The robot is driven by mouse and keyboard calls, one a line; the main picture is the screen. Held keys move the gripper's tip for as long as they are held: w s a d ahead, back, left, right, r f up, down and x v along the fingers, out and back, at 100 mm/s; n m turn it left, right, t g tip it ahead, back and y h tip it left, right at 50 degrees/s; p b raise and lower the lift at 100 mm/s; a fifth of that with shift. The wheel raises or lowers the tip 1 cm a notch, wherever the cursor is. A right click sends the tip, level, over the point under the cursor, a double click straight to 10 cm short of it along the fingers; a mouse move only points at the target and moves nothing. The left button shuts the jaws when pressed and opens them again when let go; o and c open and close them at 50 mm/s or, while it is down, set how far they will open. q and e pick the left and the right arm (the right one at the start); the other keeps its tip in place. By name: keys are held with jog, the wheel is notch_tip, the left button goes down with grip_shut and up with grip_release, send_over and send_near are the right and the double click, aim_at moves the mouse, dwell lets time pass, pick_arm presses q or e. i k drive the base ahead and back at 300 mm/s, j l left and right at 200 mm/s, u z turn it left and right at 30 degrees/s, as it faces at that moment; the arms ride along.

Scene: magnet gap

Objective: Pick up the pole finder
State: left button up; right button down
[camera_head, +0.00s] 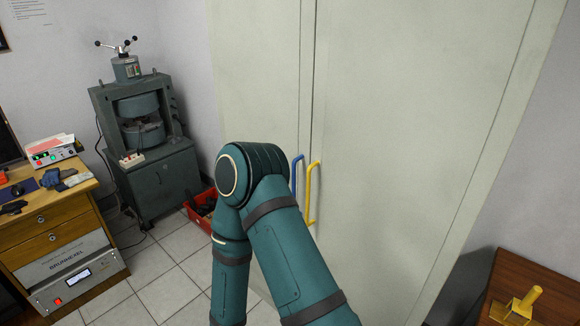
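I cannot pick out a pole finder for certain in the head view. A yellow object with an upright, tilted rod on a block-like base (521,303) stands on the brown wooden table (508,272) at the lower right; I cannot tell whether it is the pole finder. Small dark items lie on the wooden desk at the left, too small to identify. One of my teal arms shows in the lower middle, bent at its elbow. Neither of my grippers is in view.
A large green-grey electromagnet (143,121) stands on its cabinet at the left back. The wooden desk (55,236) carries a control box (52,152) and gloves (68,180). A red crate (197,212) sits on the tiled floor. A tall pale cabinet (400,130) with blue and yellow handles fills the middle.

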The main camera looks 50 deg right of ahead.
aim_at(520, 310)
jog(key=i+z, duration=0.15)
jog(key=z, duration=0.25)
jog(key=i+j+z, duration=0.1)
jog(key=z, duration=0.25)
jog(key=i+j+z, duration=0.1)
jog(key=z, duration=0.3)
jog(key=i+z, duration=0.1)
jog(key=z, duration=3.05)
